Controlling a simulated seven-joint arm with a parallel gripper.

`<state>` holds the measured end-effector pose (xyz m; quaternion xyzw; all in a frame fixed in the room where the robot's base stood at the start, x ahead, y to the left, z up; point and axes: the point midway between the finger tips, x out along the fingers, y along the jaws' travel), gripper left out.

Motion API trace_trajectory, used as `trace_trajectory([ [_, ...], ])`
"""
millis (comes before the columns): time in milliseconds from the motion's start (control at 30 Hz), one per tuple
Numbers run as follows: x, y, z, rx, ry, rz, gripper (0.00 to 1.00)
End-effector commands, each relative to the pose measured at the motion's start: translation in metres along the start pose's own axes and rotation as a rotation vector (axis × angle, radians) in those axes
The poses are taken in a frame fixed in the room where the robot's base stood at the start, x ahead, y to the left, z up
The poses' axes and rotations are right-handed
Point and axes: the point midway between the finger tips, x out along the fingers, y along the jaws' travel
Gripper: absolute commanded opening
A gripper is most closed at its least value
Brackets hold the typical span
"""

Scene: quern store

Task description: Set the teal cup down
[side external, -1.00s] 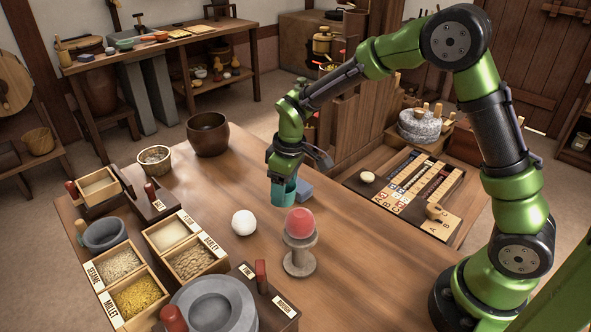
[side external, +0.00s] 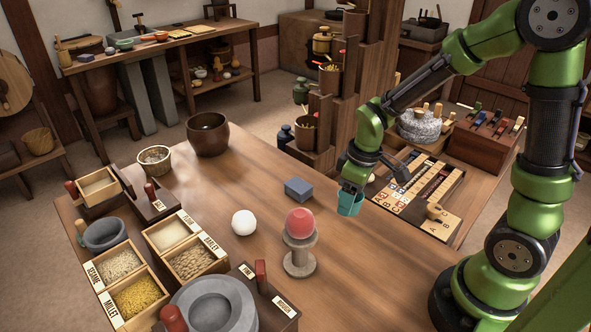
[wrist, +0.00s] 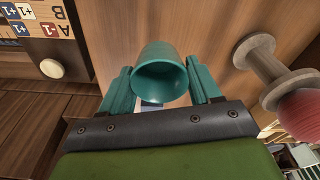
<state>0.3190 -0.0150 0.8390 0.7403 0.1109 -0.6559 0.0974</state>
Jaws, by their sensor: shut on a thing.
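The teal cup (side external: 350,204) is held by my gripper (side external: 352,190) in the side external view, toward the right edge of the brown table (side external: 330,265). In the wrist view the cup (wrist: 160,76) sits between the two teal fingers of my gripper (wrist: 163,88), with its open mouth facing the camera. The fingers are shut on it from both sides. I cannot tell whether its base touches the table or hangs a little above it.
A blue block (side external: 299,189) lies left of the cup. A wooden stand (side external: 300,256) bears a red ball (side external: 300,222), and a white ball (side external: 244,223) is beside it. A lettered game board (side external: 425,190) lies to the right. Table between block and stand is clear.

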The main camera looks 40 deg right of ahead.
Motion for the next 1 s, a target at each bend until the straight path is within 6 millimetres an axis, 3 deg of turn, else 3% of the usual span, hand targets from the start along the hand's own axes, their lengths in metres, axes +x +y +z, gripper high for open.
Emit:
trace_trajectory([
  [367, 0.045, 0.000, 0.005, 0.002, -0.002, -0.001, 0.32],
  [767, 0.050, 0.000, 0.005, 0.001, 0.001, 0.000, 0.32],
  [800, 0.051, 0.000, 0.005, 0.001, 0.001, 0.000, 0.64],
  [967, 0.051, 0.000, 0.005, 0.001, 0.001, 0.000, 0.88],
  [1000, 0.051, 0.000, 0.005, 0.001, 0.001, 0.000, 0.88],
])
